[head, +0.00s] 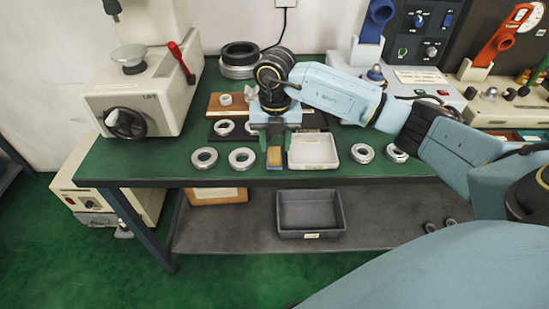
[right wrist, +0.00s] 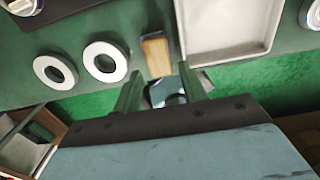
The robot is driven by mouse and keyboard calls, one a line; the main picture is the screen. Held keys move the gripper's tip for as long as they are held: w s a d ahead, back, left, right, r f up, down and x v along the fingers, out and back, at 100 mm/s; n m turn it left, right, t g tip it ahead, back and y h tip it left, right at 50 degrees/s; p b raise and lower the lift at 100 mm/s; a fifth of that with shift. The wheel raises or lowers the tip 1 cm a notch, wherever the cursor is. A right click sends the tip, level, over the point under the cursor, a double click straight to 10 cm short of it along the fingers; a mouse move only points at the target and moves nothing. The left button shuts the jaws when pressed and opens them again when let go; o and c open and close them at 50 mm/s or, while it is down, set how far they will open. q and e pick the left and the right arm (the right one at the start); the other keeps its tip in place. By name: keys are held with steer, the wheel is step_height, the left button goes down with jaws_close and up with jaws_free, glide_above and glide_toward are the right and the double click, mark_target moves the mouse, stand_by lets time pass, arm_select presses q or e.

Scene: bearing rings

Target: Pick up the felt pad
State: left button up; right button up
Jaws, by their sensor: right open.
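A small tan block with a blue edge (head: 274,158), which looks like the felt pad, lies on the green bench near its front edge. It also shows in the right wrist view (right wrist: 156,56), just beyond the fingers. My right gripper (head: 275,143) points down over the bench by the pad, open, with nothing seen held in it. In the right wrist view its two green fingers (right wrist: 160,90) stand apart, on the near side of the pad. I cannot tell how high the fingertips are above the bench. My left gripper is not in view.
A white tray (head: 313,165) stands close on the pad's right. Metal rings (head: 242,159) lie to its left, and others (head: 362,153) lie right of the tray. A grey machine (head: 145,90) stands at the left. A grey bin (head: 310,231) sits on the lower shelf.

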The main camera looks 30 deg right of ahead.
mark_target(275, 153)
steer(key=f, duration=0.3)
steer(key=shift+w+d+f+b, duration=0.1)
steer(key=shift+w+f+b, duration=0.2)
steer(key=shift+f+b, duration=0.1)
steer(key=shift+f, duration=0.6)
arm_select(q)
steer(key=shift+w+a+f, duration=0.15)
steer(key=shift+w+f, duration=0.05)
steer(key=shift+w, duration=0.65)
